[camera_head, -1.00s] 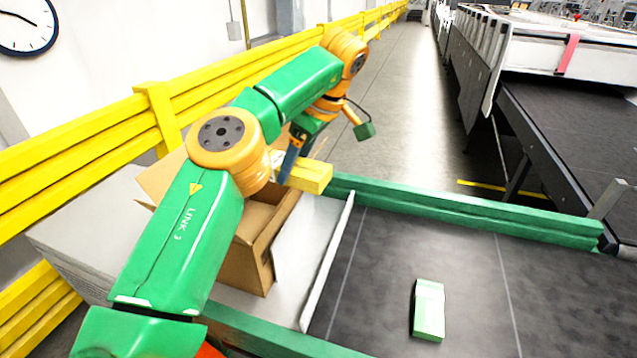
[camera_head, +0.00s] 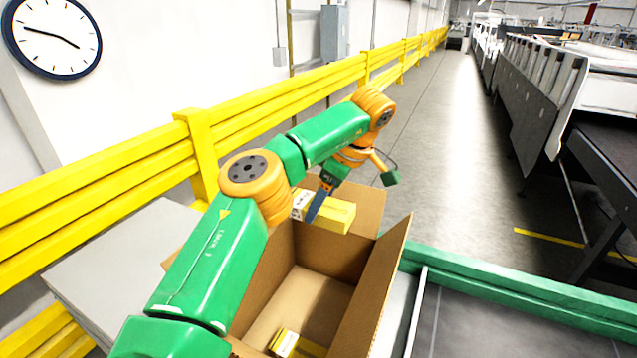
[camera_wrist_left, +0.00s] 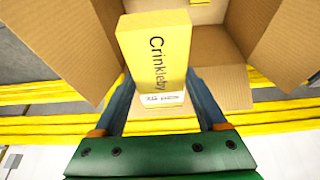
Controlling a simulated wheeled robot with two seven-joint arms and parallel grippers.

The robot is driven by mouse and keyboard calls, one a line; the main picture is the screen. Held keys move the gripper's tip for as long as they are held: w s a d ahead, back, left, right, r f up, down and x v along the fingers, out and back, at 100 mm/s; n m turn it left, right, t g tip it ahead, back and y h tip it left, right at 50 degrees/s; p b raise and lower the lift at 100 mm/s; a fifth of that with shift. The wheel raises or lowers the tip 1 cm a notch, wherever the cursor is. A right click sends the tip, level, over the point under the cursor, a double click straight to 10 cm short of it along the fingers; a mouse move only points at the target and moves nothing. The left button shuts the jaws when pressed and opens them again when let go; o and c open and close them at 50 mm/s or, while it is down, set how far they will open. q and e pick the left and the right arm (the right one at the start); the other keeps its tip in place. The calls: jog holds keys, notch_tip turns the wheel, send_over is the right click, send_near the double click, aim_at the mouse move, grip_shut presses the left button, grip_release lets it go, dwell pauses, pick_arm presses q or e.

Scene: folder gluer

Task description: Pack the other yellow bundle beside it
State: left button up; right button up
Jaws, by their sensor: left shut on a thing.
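My left gripper (camera_head: 318,206) is shut on a yellow bundle (camera_head: 338,216) and holds it over the far side of an open cardboard box (camera_head: 318,287). In the left wrist view the held bundle (camera_wrist_left: 158,52) shows the word "Crinkleby" and sits between the blue fingers of the gripper (camera_wrist_left: 165,100). Another yellow bundle (camera_head: 298,345) lies on the box floor at the near end, partly cut off by the picture's edge. The rest of the box floor in view is bare. My right gripper is not in view.
The box flaps (camera_head: 385,290) stand open around it. A dark conveyor (camera_head: 500,325) with a green rail (camera_head: 500,278) lies to the right. A yellow guard rail (camera_head: 150,160) runs along the left, beside a pale stack (camera_head: 125,245).

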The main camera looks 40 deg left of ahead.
pick_arm(q)
notch_tip(320, 180, down, 18)
jog(key=a+b, duration=0.1)
jog(key=b, duration=0.2)
jog(key=shift+w+a, duration=0.3)
jog(key=shift+a, duration=0.05)
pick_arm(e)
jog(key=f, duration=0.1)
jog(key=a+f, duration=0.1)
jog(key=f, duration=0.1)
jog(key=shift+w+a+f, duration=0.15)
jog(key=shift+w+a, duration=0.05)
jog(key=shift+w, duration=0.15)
